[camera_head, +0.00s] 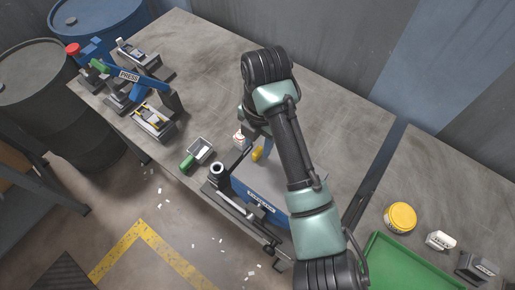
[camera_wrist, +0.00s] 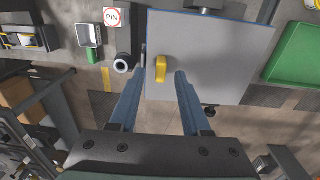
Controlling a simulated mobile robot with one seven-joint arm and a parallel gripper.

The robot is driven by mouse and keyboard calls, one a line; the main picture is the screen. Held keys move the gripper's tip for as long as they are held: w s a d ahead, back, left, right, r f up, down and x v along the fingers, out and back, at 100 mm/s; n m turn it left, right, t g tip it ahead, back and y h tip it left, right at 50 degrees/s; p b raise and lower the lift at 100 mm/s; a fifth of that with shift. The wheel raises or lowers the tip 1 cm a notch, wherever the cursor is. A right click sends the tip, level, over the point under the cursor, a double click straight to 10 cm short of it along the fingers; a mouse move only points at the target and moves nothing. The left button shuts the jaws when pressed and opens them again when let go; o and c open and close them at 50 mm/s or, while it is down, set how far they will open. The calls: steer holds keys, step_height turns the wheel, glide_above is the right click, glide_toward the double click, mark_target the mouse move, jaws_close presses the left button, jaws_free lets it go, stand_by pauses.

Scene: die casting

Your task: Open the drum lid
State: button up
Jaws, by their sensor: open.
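A blue box-shaped machine (camera_head: 245,190) with a printed label stands on the bench, under my arm. Its flat grey lid (camera_wrist: 225,60) looks shut and carries a yellow handle (camera_wrist: 161,68). The handle also shows in the head view (camera_head: 257,154). My gripper (camera_wrist: 162,72) is open, its two blue fingers apart. In the wrist view the fingertips lie left and right of the handle; I cannot tell whether they are down at its height. In the head view my gripper (camera_head: 262,143) is close by the handle, and my arm hides much of the lid.
A dark round fitting (camera_head: 217,170) and a small tray with a green handle (camera_head: 199,150) stand left of the machine. A press (camera_head: 130,75) is further left, with drums (camera_head: 35,85) beyond the bench. A green tray (camera_head: 400,265) and yellow-lidded tub (camera_head: 400,217) are right.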

mark_target(258, 150)
steer(key=shift+s+f, duration=0.2)
steer(key=shift+f, duration=0.75)
steer(key=shift+w+f+p, duration=0.2)
steer(key=shift+f+p, duration=0.1)
steer(key=shift+f, duration=0.4)
jaws_close()
steer(key=shift+r, duration=0.1)
